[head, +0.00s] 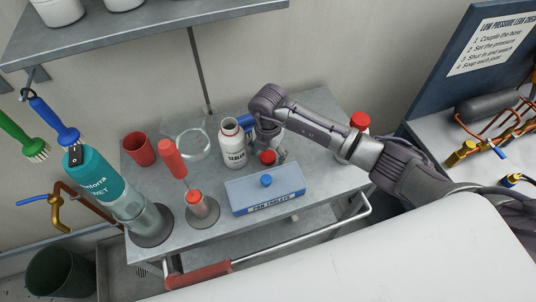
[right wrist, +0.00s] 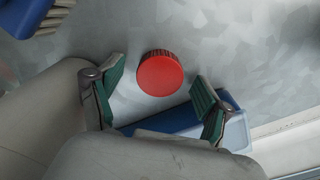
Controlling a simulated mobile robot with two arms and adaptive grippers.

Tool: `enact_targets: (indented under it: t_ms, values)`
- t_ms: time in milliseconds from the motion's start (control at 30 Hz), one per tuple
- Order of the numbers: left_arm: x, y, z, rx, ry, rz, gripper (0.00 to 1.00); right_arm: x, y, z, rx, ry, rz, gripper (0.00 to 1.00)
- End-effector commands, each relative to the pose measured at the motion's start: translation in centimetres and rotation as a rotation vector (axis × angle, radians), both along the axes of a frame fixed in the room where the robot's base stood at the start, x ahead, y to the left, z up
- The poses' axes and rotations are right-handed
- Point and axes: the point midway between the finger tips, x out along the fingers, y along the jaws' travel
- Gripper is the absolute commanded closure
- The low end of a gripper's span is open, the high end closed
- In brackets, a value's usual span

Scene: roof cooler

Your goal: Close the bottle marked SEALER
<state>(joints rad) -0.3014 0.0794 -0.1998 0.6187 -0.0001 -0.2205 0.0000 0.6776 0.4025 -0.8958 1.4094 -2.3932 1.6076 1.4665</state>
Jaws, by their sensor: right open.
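The white bottle marked SEALER (head: 236,158) stands upright on the grey table in the head view. Its neck is open at the top, with no cap on it. A red screw cap (head: 268,158) lies on the table just to the right of the bottle. My right gripper (head: 272,153) is open, close above the cap. In the right wrist view the cap (right wrist: 160,74) shows between the two spread fingers (right wrist: 158,84), with gaps on both sides. My left gripper is out of view.
A blue PAN TABLETS box (head: 250,199) lies just in front of the cap. A clear glass dish (head: 193,143) and red cup (head: 139,149) stand left of the bottle. A red-capped container (head: 360,121) is at the right, partly behind my arm. A handrail (head: 300,245) runs along the front.

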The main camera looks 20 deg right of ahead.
Motion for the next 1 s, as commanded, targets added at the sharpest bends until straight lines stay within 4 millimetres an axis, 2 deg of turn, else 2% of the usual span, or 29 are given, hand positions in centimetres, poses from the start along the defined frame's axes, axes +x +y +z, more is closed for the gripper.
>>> enact_targets:
  t_ms: [200,433,833,1000]
  values:
    - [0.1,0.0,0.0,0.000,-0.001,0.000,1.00,0.0,0.0,0.0,0.000,0.000,0.000,0.24]
    - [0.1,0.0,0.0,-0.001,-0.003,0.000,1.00,0.0,0.0,0.0,0.000,0.000,-0.001,0.62]
    - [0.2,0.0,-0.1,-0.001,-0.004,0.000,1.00,0.1,0.0,0.2,0.000,-0.001,-0.001,0.62]
    - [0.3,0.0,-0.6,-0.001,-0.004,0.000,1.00,0.2,0.0,1.4,0.002,-0.004,-0.001,0.62]
